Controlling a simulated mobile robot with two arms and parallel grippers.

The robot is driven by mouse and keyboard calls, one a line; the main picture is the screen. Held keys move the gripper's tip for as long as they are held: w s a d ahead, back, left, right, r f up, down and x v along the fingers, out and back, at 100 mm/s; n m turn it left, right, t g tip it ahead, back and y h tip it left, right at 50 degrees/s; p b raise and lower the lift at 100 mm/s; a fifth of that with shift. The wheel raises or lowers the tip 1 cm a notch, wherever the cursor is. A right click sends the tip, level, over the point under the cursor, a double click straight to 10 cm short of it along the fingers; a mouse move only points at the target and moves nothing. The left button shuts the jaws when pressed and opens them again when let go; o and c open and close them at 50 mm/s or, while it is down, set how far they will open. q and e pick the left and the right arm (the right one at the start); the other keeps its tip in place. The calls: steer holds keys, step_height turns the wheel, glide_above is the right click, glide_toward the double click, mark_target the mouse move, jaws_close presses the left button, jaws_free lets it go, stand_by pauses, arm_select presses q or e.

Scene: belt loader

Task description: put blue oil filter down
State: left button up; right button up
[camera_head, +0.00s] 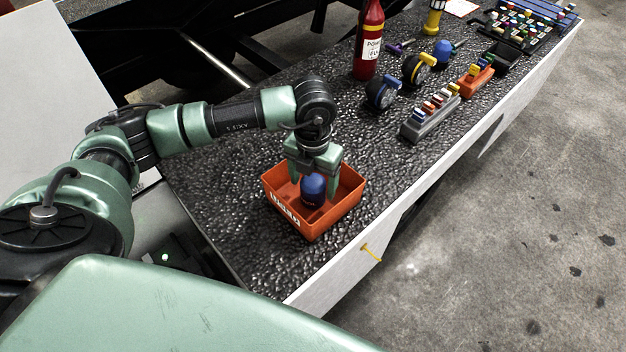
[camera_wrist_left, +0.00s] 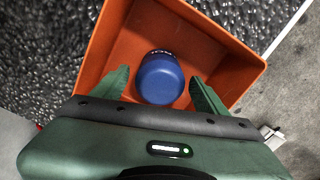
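The blue oil filter (camera_head: 313,190) is upright inside the orange bin (camera_head: 336,222), with a dark lower part and a label. My left gripper (camera_head: 313,182) points down into the bin, its fingers on either side of the filter. In the left wrist view the filter (camera_wrist_left: 160,78) is between the two fingertips (camera_wrist_left: 159,76), with a gap on each side, so the gripper is open. The orange bin (camera_wrist_left: 104,42) surrounds it in that view too. The filter's base is hidden, so its contact with the bin floor is unclear. My right gripper is not in view.
The bin is on a black textured bench top (camera_head: 225,175). A yellow hook (camera_head: 371,252) sticks out from the front edge.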

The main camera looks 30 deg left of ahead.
arm_select(q)
steer(key=shift+r, duration=0.15)
step_height(320, 180, up, 12)
steer(key=b, duration=0.2)
stand_by(0.5)
steer(key=shift+r, duration=0.1)
